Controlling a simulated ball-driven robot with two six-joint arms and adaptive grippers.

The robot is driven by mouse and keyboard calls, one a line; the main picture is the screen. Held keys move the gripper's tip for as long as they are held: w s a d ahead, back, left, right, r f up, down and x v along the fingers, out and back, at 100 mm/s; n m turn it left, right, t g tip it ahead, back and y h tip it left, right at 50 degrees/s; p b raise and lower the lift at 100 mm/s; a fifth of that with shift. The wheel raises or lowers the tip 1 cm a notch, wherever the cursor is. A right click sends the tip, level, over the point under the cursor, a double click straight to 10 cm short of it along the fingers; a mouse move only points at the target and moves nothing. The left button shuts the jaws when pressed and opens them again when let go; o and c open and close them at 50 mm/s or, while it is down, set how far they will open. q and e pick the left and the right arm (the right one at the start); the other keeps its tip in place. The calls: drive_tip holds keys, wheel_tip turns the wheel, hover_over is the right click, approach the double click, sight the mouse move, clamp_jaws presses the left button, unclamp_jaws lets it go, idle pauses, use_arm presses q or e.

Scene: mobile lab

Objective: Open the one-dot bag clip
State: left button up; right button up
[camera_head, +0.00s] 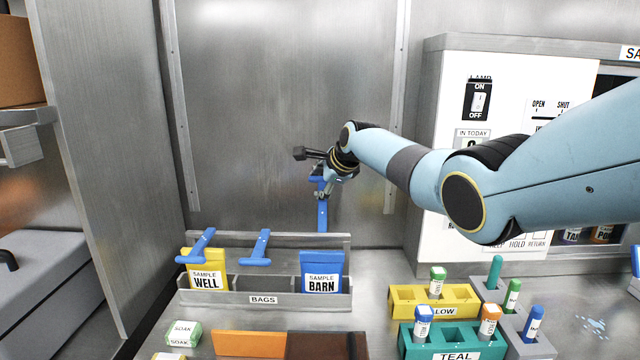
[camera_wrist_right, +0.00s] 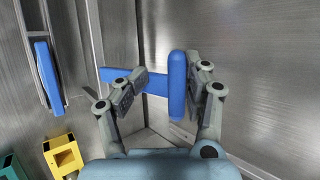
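My right gripper (camera_head: 325,172) is in front of the back wall, above the blue bag labelled BARN (camera_head: 322,272). A blue clip with a long bar (camera_head: 322,215) rises above that bag and is partly hidden by the gripper. In the right wrist view, my open fingers (camera_wrist_right: 168,88) stand on either side of the clip's thick blue handle (camera_wrist_right: 177,85), with a clear gap on the left. Two more blue clips show in the head view, one at the yellow WELL bag (camera_head: 207,270) and one in the middle (camera_head: 260,248). I cannot make out dots. My left gripper is not in view.
A grey rack labelled BAGS (camera_head: 225,298) holds the bags. A yellow block (camera_head: 405,297) and a teal block (camera_head: 445,335) with capped tubes stand at the right. A white panel (camera_head: 535,75) with a switch is behind my right arm.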

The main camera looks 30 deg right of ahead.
drive_tip(key=shift+s+f, duration=0.2)
drive_tip(key=shift+f, duration=0.1)
drive_tip(key=shift+s+d+r, duration=0.15)
drive_tip(key=shift+s+r, duration=0.05)
drive_tip(key=shift+r, duration=0.15)
drive_tip(key=v, duration=1.1)
drive_tip(key=shift+r, duration=0.25)
